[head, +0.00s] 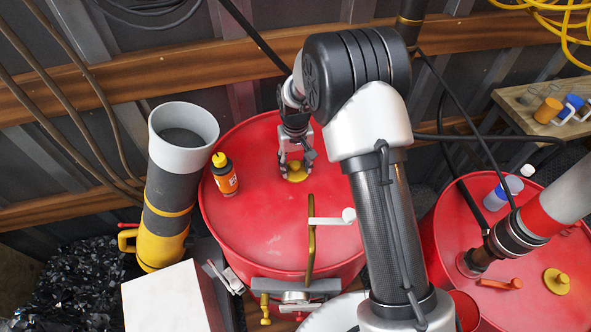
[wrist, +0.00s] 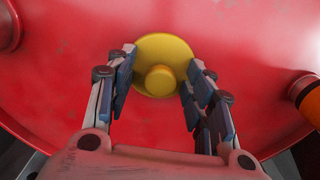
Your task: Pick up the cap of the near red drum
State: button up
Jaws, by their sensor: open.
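The near red drum (head: 245,222) stands in the middle of the head view, and its red top (wrist: 70,60) fills the wrist view. A round yellow cap (head: 297,173) with a raised knob sits on the drum top. In the wrist view the cap (wrist: 178,50) lies ahead, between and just beyond the fingertips. My gripper (head: 294,160) points down over the cap from above. Its fingers (wrist: 160,82) are open, one on each side of the knob with a gap to it. I cannot tell how far above the drum top the fingertips are.
A black and orange bottle (head: 224,175) stands on the drum's left part. A brass bar with a white handle (head: 330,218) rises at its front. A second red drum (head: 480,240) with another yellow cap (head: 556,281) is at right. A grey and yellow cylinder (head: 170,180) stands left.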

jog(key=shift+r, duration=0.1)
jog(key=shift+c, duration=0.3)
jog(key=c, duration=1)
jog(key=shift+r, duration=0.1)
